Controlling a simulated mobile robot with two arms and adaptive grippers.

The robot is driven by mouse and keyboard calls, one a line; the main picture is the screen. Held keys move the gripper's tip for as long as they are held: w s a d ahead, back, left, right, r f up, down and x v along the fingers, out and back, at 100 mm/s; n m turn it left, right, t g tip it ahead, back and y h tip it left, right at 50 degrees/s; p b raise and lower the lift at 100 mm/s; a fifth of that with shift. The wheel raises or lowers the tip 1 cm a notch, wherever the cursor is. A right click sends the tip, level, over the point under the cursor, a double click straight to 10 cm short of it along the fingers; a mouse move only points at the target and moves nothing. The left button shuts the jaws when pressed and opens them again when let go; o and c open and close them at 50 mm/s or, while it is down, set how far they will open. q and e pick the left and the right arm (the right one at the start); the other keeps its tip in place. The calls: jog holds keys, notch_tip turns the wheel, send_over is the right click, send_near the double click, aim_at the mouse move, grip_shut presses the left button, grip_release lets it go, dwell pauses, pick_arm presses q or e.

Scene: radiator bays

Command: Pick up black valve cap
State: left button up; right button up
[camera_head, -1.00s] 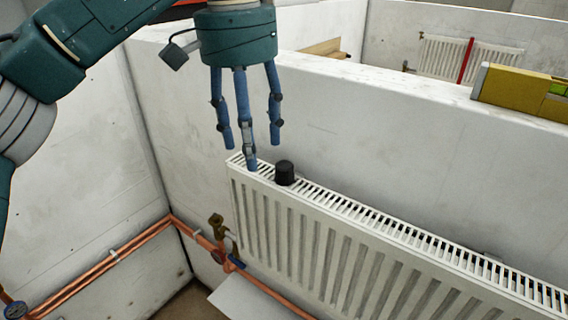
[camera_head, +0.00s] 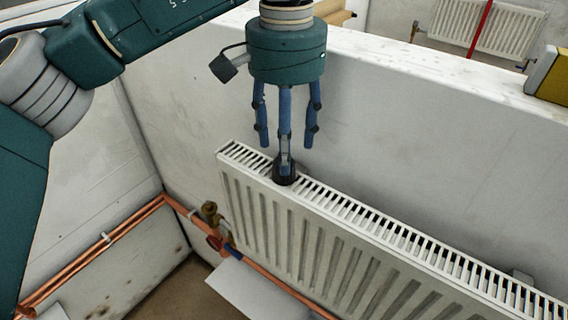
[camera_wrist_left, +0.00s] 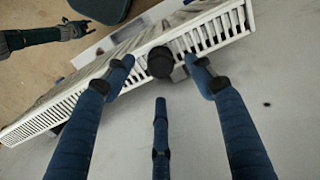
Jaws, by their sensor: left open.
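The black valve cap (camera_head: 287,179) stands upright on the top grille of the white radiator (camera_head: 330,237), near its left end. My left gripper (camera_head: 284,146), with blue fingers, is open and points down over it. In the head view the front fingertip overlaps the cap and hides part of it. In the left wrist view the cap (camera_wrist_left: 160,62) lies between the two outer fingertips, with the third finger below it in the picture; contact cannot be told. My right gripper (camera_wrist_left: 72,30) shows small at the upper left of that view, away from the radiator; its jaws are unclear.
A pale wall stands close behind the radiator. A brass valve (camera_head: 210,211) and copper pipes (camera_head: 110,238) are at the radiator's left end. A yellow object (camera_head: 549,76) lies on the wall top at right. Another radiator (camera_head: 487,25) hangs in the bay behind.

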pick_arm(q)
jog(key=f, duration=0.2)
jog(key=f+p, duration=0.1)
jog(key=f, duration=0.1)
jog(key=shift+s+a+f+p, duration=0.1)
jog(key=shift+a+f+p, duration=0.1)
jog(key=shift+p, duration=0.1)
jog(key=shift+f, duration=0.15)
jog(key=c, duration=1)
jog(key=shift+o, duration=0.2)
pick_arm(e)
jog(key=shift+w+a+r, duration=0.25)
jog(key=shift+w+r, duration=0.8)
jog(key=shift+w, duration=0.15)
jog(key=shift+w, duration=0.1)
